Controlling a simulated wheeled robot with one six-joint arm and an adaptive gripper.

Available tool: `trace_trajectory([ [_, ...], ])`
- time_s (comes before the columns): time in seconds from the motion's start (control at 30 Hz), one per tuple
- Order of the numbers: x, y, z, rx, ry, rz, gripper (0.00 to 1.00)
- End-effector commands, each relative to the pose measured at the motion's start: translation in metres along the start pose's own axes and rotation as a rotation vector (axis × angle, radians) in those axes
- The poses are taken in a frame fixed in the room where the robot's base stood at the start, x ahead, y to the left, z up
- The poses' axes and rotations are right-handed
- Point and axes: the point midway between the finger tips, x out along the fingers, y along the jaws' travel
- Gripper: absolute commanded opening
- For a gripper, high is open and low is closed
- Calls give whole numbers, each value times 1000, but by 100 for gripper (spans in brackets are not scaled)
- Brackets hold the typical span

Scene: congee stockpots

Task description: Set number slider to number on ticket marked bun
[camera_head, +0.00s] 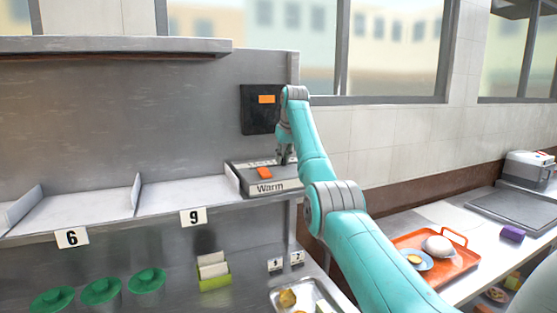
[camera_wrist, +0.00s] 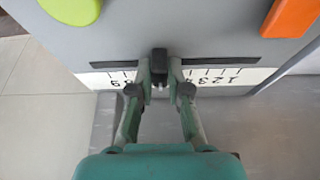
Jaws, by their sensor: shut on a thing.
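The black slider knob (camera_wrist: 158,62) sits in a dark slot on a grey box, shown in the wrist view. My gripper (camera_wrist: 159,74) is shut on the knob, with one finger on each side. A white number strip (camera_wrist: 218,75) runs along the slot. Digits around 1 to 4 show to the right, and about 8 and 9 to the left; those behind the fingers are hidden. In the head view the grey box (camera_head: 265,187) is marked "Warm" and my gripper (camera_head: 285,157) is at its back right. No ticket marked bun is readable.
An orange button (camera_head: 264,173) is on the box; a green one (camera_wrist: 72,8) shows in the wrist view. A dark wall panel (camera_head: 260,120) is behind. A green holder (camera_head: 214,281) with blank-looking cards stands below the shelf. An orange tray (camera_head: 464,265) is at right.

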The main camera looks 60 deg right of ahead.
Motion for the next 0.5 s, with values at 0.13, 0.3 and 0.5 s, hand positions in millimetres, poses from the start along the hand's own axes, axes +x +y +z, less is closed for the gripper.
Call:
trace_trajectory([
  [0.13, 0, 7, -6, 0, 9, 0, 0],
  [0.3, 0, 9, -7, -1, 10, 0, 0],
  [0.5, 0, 9, -6, -1, 10, 0, 0],
])
